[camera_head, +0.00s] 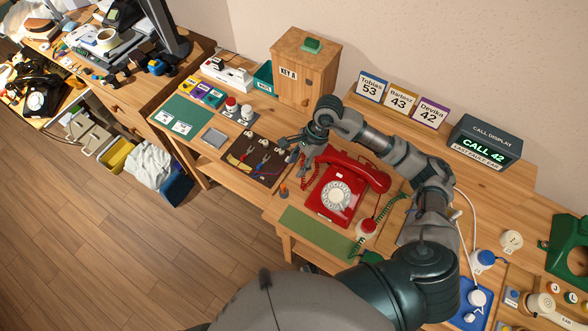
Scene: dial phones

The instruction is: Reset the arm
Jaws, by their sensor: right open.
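My right arm reaches up from the bottom right and bends back to the left over the desk. My right gripper (296,152) is open and empty, with its fingers pointing down beside the left edge of the red dial phone (333,203). I cannot tell whether the fingers touch the phone or its coiled cord. The red handset (358,171) lies across the top of the phone. The call display (484,143) at the back right reads "CALL 42". Name cards behind the arm read Tobias 53 (372,86), Bartosz 43 (400,98) and Devika 42 (430,110). My left gripper is not in view.
A wooden "KEY A" cabinet (306,68) stands behind the gripper. A dark mat (246,176) with coloured leads lies left of it. A green mat (318,232) lies in front of the phone. A red-topped button (367,228) with a green cord is nearby. A green phone (568,240) stands far right.

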